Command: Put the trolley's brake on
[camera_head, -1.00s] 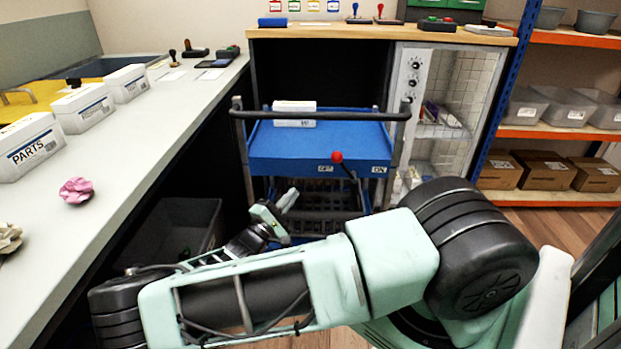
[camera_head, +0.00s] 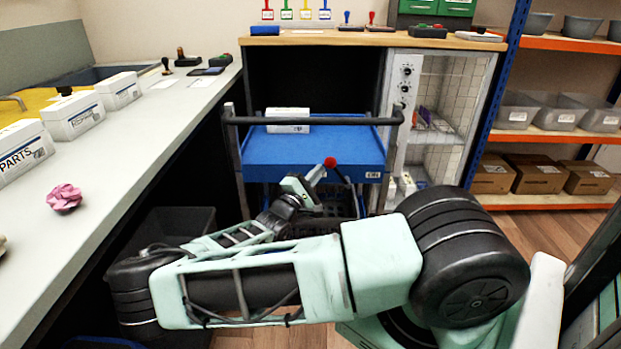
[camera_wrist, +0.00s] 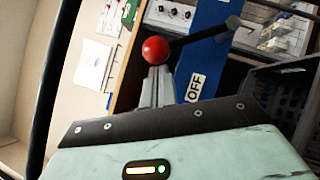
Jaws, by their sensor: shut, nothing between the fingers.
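The blue trolley (camera_head: 260,165) stands under the wooden counter. Its brake lever is a dark rod with a red ball knob (camera_head: 330,162), on the trolley's near face. The ball also shows in the wrist view (camera_wrist: 155,50), with an OFF label (camera_wrist: 196,88) close by. The ON label (camera_head: 373,175) is to the right in the head view; the lever's ball is well left of it. My gripper (camera_head: 318,173) is shut and empty, its tips right at the ball in both views. I cannot tell whether they touch it. The OFF label is hidden behind my gripper in the head view.
A white box (camera_head: 288,114) lies on the trolley top behind its black push bar (camera_head: 310,120). The grey worktop (camera_head: 120,160) runs along the left, with a dark bin (camera_head: 175,228) below it. A glass-fronted cabinet (camera_head: 440,100) stands right of the trolley.

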